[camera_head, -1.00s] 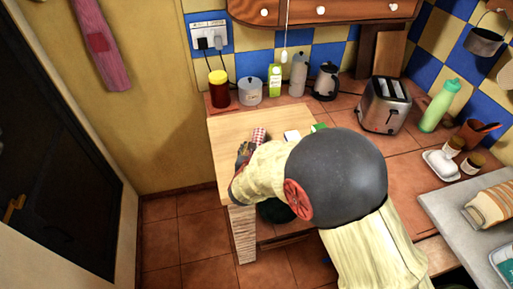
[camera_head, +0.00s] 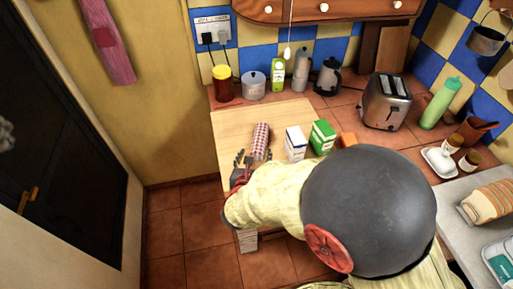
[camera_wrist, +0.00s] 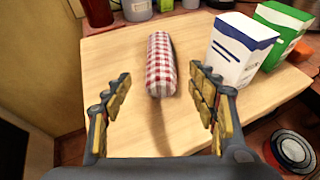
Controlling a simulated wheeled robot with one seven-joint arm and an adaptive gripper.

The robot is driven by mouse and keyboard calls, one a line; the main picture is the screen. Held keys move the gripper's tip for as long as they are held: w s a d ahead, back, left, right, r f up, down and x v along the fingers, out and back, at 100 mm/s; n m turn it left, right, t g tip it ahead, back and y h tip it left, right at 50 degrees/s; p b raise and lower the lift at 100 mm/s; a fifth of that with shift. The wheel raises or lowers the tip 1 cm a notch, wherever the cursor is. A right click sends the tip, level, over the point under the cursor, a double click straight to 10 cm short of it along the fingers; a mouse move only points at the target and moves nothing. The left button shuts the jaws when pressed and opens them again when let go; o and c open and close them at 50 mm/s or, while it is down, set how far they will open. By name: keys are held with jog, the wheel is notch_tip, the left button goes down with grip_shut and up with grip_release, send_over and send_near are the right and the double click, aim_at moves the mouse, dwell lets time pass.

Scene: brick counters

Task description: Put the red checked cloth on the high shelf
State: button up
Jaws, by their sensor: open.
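The red checked cloth (camera_head: 260,141) is a rolled red-and-white bundle lying on the wooden board top at the counter's left end. In the wrist view the cloth (camera_wrist: 160,64) lies ahead of my gripper, lengthwise between the lines of its two fingers. My gripper (camera_wrist: 162,103) is open and empty, with yellow-padded fingers wide apart. In the head view my gripper (camera_head: 243,165) is just in front of the cloth's near end. I cannot tell if they touch. A high shelf is not clearly in view; a wooden wall cabinet (camera_head: 330,12) shows at the top.
A white-blue carton (camera_head: 295,144) and a green carton (camera_head: 322,137) stand right of the cloth. A red jar (camera_head: 223,84), a pot (camera_head: 253,86), a kettle (camera_head: 328,77) and a toaster (camera_head: 386,101) stand behind. The board's left part is clear.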

jog(key=shift+s+r, duration=0.2)
jog(key=shift+s, duration=0.25)
